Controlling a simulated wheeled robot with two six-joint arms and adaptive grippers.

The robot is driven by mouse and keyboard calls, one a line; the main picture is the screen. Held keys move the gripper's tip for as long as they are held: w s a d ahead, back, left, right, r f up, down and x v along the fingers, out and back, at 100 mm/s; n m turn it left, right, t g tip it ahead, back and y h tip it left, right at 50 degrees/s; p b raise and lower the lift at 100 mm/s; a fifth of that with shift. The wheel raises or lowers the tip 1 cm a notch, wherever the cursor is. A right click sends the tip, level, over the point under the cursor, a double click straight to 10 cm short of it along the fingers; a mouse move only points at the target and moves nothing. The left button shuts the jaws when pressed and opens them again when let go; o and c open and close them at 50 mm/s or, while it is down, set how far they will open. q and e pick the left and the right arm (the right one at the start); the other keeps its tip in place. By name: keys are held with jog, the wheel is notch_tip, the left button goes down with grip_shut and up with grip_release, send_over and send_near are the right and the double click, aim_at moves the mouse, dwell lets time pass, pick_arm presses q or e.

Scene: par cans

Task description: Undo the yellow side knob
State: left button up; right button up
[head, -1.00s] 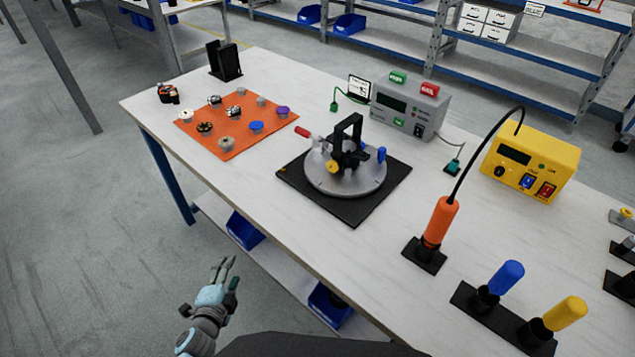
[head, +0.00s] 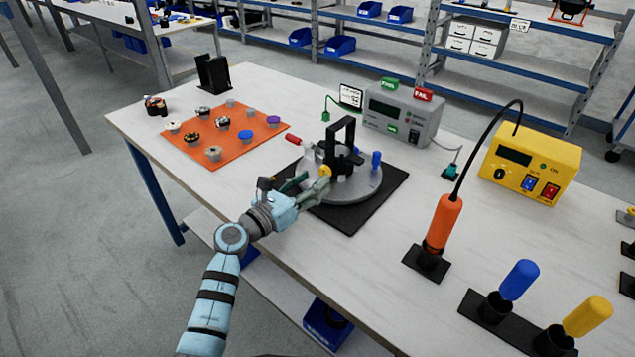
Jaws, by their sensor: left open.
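The yellow side knob (head: 325,171) sits on the near side of the black clamp frame (head: 343,150), on the round grey fixture plate (head: 357,190). My left gripper (head: 312,182) is open, with its fingertips right at the knob. I cannot tell whether the fingers touch it, and they hide part of the knob and of the plate's near left. The red-tipped handle (head: 293,139) and the blue knob (head: 376,159) are on the same fixture. My right gripper is not in view.
The orange mat (head: 182,155) with several small parts lies to the left. A grey tester (head: 400,112) stands behind the fixture. The orange tool (head: 442,222), yellow power box (head: 530,163) and blue and yellow handled tools (head: 519,279) stand to the right.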

aim_at(326, 172)
pick_arm(q)
jog(key=shift+b+x, duration=0.35)
jog(key=shift+x, duration=0.85)
jog(key=shift+w, duration=0.15)
jog(key=c, duration=1.1)
jog(key=n+p, duration=0.4)
jog(key=shift+r, duration=0.35)
jog(key=shift+f+n, duration=0.15)
jog(key=shift+n, duration=0.65)
jog(key=shift+w+f, duration=0.1)
jog(key=shift+f, duration=0.1)
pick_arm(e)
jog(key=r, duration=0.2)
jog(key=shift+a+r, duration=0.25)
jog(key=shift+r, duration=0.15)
